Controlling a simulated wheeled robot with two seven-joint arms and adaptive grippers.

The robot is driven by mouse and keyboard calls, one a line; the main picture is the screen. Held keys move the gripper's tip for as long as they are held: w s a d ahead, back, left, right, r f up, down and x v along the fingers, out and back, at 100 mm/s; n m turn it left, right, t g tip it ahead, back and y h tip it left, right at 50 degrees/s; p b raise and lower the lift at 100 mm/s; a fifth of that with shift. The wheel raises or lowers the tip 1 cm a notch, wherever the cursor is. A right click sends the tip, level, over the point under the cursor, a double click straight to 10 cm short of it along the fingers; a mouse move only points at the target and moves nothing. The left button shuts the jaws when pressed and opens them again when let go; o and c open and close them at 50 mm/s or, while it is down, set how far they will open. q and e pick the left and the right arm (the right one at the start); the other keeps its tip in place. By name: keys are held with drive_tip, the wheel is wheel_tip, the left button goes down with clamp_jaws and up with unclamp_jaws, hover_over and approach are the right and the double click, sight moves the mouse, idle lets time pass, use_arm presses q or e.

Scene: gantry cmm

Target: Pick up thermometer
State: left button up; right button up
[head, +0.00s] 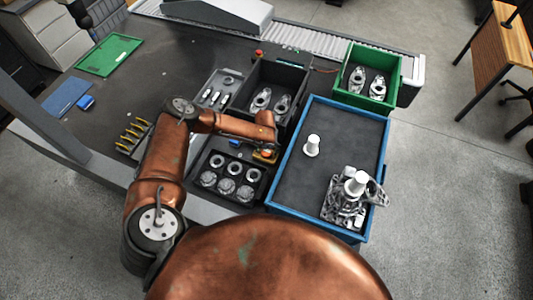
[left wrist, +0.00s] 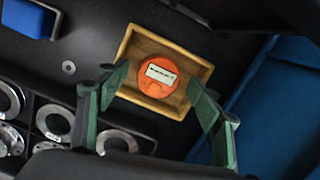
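The thermometer appears to be a round orange device with a white display (left wrist: 158,78), lying in a small square wooden tray (left wrist: 195,65) in the left wrist view. In the head view, the wooden tray (head: 265,156) shows as a small yellowish patch, partly hidden under my left arm's end. My left gripper (left wrist: 157,88) is open and empty, with its green fingers on either side of the thermometer and tray. It looks to be above them; I cannot tell the exact height. In the head view, my left gripper (head: 266,143) is mostly hidden by the wrist. My right gripper is not seen.
A black tray with metal rings and parts (head: 232,180) is close in front. A blue-rimmed tray (head: 285,185) with white-topped parts stands to the right. A dark bin (head: 290,75) and a green bin (head: 345,97) are behind. A blue block (left wrist: 28,18) lies nearby.

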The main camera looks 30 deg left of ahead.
use_arm(q)
drive_tip(key=shift+s+f, duration=0.1)
drive_tip(key=shift+f, duration=0.4)
drive_tip(key=shift+c, duration=0.4)
drive_tip(key=c, duration=1.2)
drive_tip(key=shift+r, duration=0.15)
